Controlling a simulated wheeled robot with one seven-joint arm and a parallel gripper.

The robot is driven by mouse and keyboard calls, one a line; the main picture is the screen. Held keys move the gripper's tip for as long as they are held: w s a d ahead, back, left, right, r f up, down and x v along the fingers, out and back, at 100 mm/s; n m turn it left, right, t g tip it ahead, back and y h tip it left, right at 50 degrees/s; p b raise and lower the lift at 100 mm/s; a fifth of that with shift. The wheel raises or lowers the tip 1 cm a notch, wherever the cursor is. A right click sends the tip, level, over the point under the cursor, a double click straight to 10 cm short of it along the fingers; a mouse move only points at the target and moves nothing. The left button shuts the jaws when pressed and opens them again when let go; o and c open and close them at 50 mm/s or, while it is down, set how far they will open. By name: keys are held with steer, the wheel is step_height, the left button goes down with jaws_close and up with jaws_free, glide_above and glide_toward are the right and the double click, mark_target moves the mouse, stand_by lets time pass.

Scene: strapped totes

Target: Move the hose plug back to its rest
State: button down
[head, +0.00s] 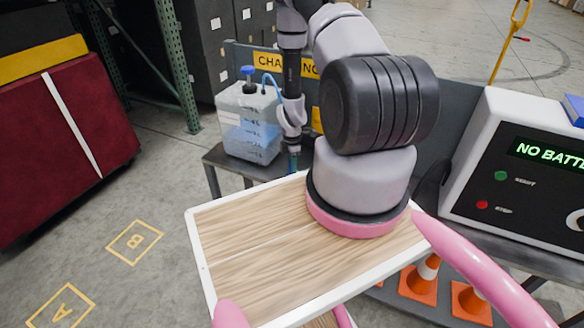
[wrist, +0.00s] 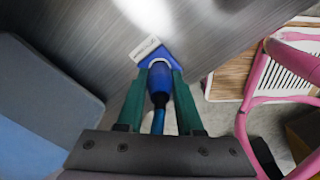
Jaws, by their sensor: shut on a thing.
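The hose plug (wrist: 159,78) is blue and sits between the two green fingers of my gripper (wrist: 160,72) in the wrist view. My gripper is shut on it, and a blue hose runs back from it between the fingers. Just beyond the fingertips is a blue piece (wrist: 156,56) with a white tag (wrist: 145,48), against a grey surface; I cannot tell whether this piece is the rest or part of the plug. In the head view my gripper (head: 293,163) points down beside the jug, and the plug is not clear there.
A translucent jug (head: 250,125) with blue liquid and a blue cap stands on a grey bench (head: 215,158), left of my gripper, with a blue hose at its top. A charger box (head: 520,165) stands at the right. Orange cones (head: 420,285) are below. A large blue-grey block (wrist: 45,95) fills the wrist view's left.

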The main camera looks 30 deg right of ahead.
steer(key=shift+f, duration=0.55)
steer(key=shift+c, duration=2.4)
jaws_free()
steer(key=shift+r, duration=0.1)
step_height(320, 180, up, 11)
steer(key=shift+f, duration=0.2)
steer(key=shift+o, duration=0.2)
